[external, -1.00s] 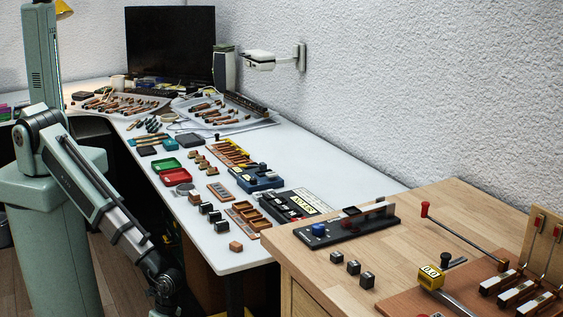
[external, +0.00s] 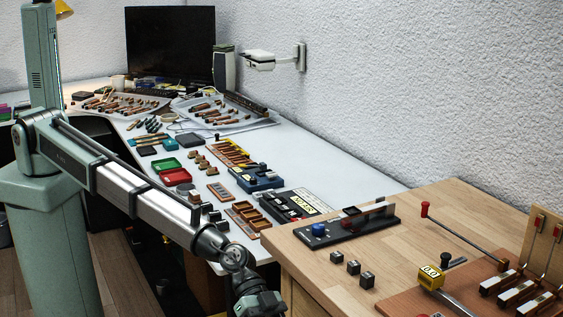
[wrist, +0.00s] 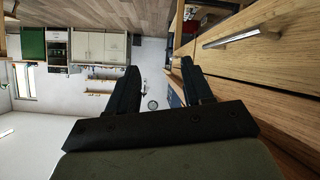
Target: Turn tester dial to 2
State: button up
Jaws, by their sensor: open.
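A blue dial (external: 319,230) sits on the left end of a low black unit (external: 350,226) on the wooden bench. Its pointer and markings are too small to read. A black box with a yellow label (external: 305,207) lies on the white table behind it; I cannot read the label surely. My gripper (external: 259,303) is low at the bottom of the external view, left of the wooden bench front and apart from the dial. Its fingertips are not clear there. In the wrist view my gripper (wrist: 160,68) has its two fingers spread with nothing between them. The dial does not show there.
The wooden bench (external: 440,206) has a drawer with a metal handle (wrist: 240,38) close to the right of my fingers in the wrist view. Several small dark cubes (external: 352,267) lie in front of the black unit. A red-knobbed lever (external: 425,209) stands to the right.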

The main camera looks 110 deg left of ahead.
jog(key=w+a+r+t, duration=0.15)
jog(key=w+r, duration=0.35)
jog(key=r, duration=0.5)
jog(key=w+r+t, duration=0.2)
jog(key=w+r, duration=0.3)
jog(key=r, duration=0.5)
jog(key=s+a+g, duration=0.1)
jog(key=a, duration=0.7)
jog(key=s+a+g+y, duration=0.1)
jog(key=s+a, duration=0.1)
jog(key=a, duration=0.7)
jog(key=s+a+n+g, duration=0.1)
jog(key=a, duration=0.7)
jog(key=shift+s+a+r+y, duration=0.25)
jog(key=shift+s+r+y, duration=0.05)
jog(key=shift+s+r, duration=0.1)
jog(key=s+a+f+n+g+y, duration=0.1)
jog(key=s+a+y, duration=0.1)
jog(key=s+a, duration=0.5)
jog(key=s+a+f+n+g+y, duration=0.1)
jog(key=s+a+f+n+g, duration=0.15)
jog(key=a, duration=0.95)
jog(key=n+g+y, duration=0.4)
jog(key=n+g, duration=0.2)
send_over(253, 181)
jog(key=a, duration=0.1)
notch_tip(253, 181, down, 13)
jog(key=shift+s, duration=0.15)
